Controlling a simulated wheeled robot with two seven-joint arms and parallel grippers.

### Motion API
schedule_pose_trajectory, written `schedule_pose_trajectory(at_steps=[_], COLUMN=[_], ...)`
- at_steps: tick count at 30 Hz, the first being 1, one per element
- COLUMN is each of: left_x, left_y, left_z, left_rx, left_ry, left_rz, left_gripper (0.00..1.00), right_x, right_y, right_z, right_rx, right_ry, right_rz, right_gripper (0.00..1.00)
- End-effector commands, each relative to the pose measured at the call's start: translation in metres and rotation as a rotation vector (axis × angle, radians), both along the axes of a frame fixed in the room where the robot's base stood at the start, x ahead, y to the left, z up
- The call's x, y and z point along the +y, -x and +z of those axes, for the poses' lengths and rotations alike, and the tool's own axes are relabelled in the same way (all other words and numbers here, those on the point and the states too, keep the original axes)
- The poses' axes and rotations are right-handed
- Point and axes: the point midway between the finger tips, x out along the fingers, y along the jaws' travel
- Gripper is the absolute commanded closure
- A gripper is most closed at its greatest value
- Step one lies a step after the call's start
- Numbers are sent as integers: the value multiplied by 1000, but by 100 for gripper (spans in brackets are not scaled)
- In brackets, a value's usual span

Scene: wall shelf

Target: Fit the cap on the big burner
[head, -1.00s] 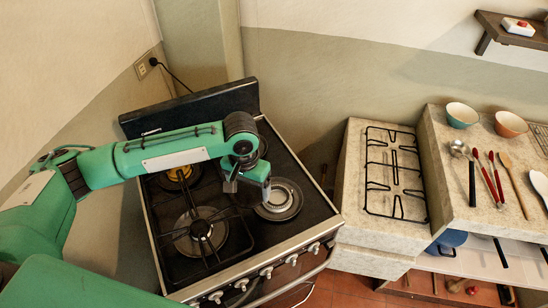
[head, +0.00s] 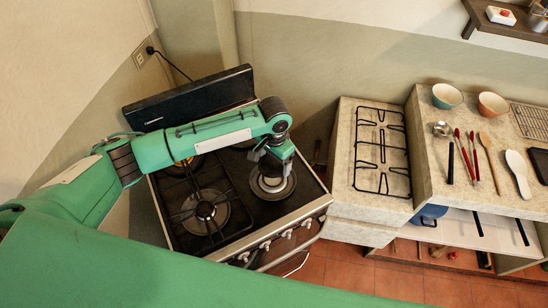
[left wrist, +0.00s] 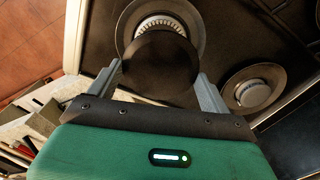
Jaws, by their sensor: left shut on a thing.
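My left gripper (head: 273,162) is over the right front part of the stove. In the left wrist view it (left wrist: 160,82) is shut on a dark round cap (left wrist: 160,62), with one finger on each side. The big burner (left wrist: 155,22) shows behind the cap as a pale toothed ring on a round base, partly covered by the cap. In the head view the burner (head: 272,188) lies just below the gripper. The cap appears above the burner and offset from its centre; whether they touch I cannot tell. My right gripper is not in view.
A smaller burner (left wrist: 252,92) stands beside the big one. A black grate (head: 190,212) covers the stove's left side. A loose grate (head: 380,150) lies on the stone counter at right. Bowls and utensils sit farther right. Knobs (head: 265,244) line the stove's front edge.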

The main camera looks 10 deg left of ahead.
Motion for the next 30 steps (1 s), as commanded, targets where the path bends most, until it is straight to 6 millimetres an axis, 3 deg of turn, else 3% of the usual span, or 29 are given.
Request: schedule_pose_trajectory(at_steps=[15, 30], left_x=[1, 0], left_y=[0, 0], left_z=[-48, -60], left_rx=[-2, -1], left_ry=[-1, 1], left_rz=[0, 1], left_gripper=[44, 44], right_x=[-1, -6], right_y=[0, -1], right_z=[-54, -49], right_rx=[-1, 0], right_ry=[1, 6], right_rz=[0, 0], right_gripper=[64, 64])
